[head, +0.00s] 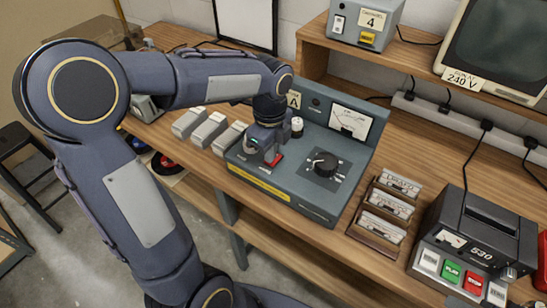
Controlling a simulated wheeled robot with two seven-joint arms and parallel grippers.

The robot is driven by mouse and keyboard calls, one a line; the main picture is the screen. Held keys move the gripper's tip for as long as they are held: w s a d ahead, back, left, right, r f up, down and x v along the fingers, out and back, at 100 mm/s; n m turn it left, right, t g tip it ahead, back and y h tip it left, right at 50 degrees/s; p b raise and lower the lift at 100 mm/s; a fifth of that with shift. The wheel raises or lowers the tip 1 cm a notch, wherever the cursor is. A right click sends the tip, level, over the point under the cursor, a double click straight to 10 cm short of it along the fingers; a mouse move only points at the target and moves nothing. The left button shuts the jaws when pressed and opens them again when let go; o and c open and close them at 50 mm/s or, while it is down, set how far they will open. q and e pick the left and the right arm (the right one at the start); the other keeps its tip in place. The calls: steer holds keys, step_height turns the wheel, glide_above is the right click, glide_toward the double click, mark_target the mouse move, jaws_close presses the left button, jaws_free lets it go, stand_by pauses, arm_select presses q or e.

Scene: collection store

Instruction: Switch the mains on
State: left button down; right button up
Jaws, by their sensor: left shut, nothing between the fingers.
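A blue-grey console (310,204) stands on the wooden bench, with a meter (350,122), a black dial knob (325,164), a label reading "A" and a yellow strip along its front. My left gripper (267,154) points down over the left part of its top panel, its fingers shut and empty. A small red part (275,160) shows right beside the fingertips; I cannot tell whether they touch it. The gripper and wrist hide much of the panel there. I cannot read which control is marked mains. My right gripper is out of view.
A grey box (383,12) labelled "4" sits on the raised shelf, near a monitor (500,45). A power strip (450,118) runs behind. A cassette rack (388,207) and a tape machine (470,240) stand right of the console. Several grey cases (208,130) lie left.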

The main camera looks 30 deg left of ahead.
arm_select(q)
steer(key=shift+f, duration=0.4)
steer(key=shift+r, duration=0.1)
step_height(320, 180, up, 7)
steer(key=p, duration=0.6)
stand_by(0.4)
